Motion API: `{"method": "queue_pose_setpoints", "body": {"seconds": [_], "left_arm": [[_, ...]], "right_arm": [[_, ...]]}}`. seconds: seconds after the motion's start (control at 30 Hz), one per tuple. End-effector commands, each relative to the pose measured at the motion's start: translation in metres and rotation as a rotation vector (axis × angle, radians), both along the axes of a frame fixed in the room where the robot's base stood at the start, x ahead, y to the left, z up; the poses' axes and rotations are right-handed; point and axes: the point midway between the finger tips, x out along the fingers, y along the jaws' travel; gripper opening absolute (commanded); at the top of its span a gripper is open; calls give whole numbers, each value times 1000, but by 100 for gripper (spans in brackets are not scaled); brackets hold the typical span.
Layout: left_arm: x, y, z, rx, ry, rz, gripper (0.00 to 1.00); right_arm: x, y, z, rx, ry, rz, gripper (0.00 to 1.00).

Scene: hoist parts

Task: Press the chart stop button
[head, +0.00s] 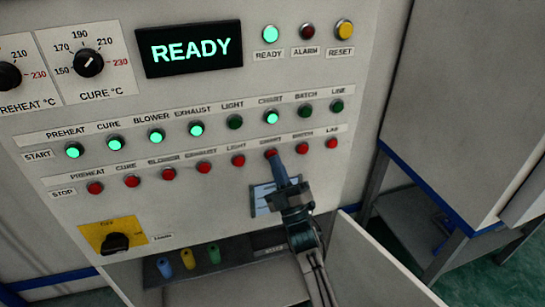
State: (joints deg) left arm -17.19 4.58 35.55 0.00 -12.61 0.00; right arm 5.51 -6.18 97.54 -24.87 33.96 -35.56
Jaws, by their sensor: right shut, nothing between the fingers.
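The chart stop button (270,153) is a red button in the lower STOP row, under the lit green chart start button (271,117). My right gripper (277,163) is shut and empty, pointing up at the panel. Its tip is at the lower edge of the chart stop button and partly covers it. I cannot tell whether the tip touches the button or presses it in. My left gripper is not in view.
Red stop buttons for light (238,160) and batch (302,149) sit close on either side. A grey cabinet (460,100) stands at right.

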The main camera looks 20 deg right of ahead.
Motion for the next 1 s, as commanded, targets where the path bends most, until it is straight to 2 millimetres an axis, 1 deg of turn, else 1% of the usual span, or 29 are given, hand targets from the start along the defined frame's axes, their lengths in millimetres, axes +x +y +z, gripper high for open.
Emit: {"method": "queue_pose_setpoints", "body": {"seconds": [0.37,0.67,0.77,1.0], "left_arm": [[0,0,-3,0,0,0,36],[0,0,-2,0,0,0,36],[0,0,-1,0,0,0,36],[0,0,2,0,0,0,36]], "right_arm": [[5,0,0,0,0,0,0],[4,0,0,0,0,0,0],[2,0,0,0,0,0,0],[-11,0,0,0,0,0,0]]}}
